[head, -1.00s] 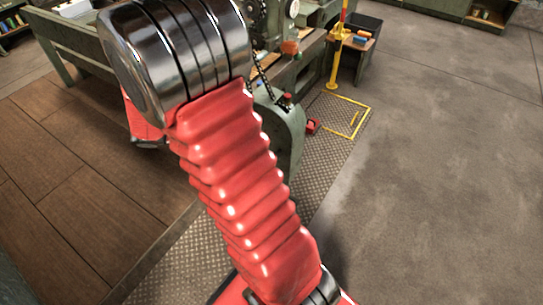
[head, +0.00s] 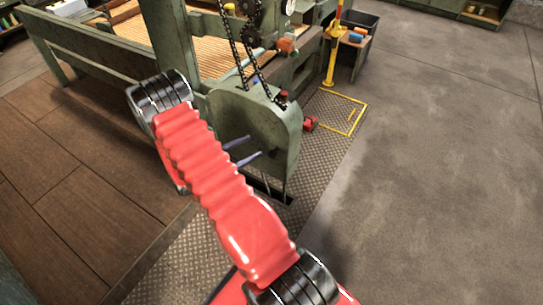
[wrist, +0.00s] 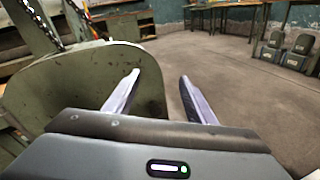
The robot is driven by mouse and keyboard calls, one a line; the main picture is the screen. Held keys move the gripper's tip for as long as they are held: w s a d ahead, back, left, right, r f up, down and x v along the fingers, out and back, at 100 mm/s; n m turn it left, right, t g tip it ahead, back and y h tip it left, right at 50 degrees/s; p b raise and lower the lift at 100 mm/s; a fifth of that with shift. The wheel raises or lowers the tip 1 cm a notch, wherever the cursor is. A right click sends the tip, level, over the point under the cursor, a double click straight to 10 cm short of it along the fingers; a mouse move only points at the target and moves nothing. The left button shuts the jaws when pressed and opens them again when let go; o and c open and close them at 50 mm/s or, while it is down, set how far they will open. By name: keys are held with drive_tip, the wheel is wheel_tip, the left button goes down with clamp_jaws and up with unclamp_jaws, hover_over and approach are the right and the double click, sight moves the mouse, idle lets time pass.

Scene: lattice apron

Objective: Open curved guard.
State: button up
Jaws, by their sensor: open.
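The curved guard (head: 276,125) is a green, rounded metal cover on the machine's near end, in the middle of the head view. Chains run down to its top. It looks closed, but I cannot be sure. It also fills the left of the wrist view (wrist: 62,88). My gripper (head: 254,146) shows two pale fingers in front of the guard's lower face. In the wrist view my gripper (wrist: 160,75) is open and empty. The left finger overlaps the guard's right edge and the right finger is over open floor. Whether a finger touches the guard is unclear.
Grey floor (head: 440,160) at right is clear. The green machine frame (head: 95,50) extends left.

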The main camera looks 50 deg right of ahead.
wheel_tip(320, 180, down, 9)
drive_tip(key=d+n+t+h, duration=0.1)
drive_tip(key=n+t, duration=0.1)
drive_tip(key=n, duration=0.1)
drive_tip(key=n+t, duration=0.4)
approach(271, 156)
drive_tip(key=a, duration=0.3)
drive_tip(key=shift+s+d+f+h, duration=0.1)
drive_tip(key=shift+f+h, duration=0.2)
drive_tip(key=shift+d, duration=0.1)
drive_tip(key=d, duration=0.4)
drive_tip(key=w+d, duration=0.1)
drive_tip(key=d, duration=0.8)
drive_tip(key=shift+w+d, duration=0.15)
drive_tip(key=shift+d, duration=0.15)
drive_tip(key=shift+c, duration=0.3)
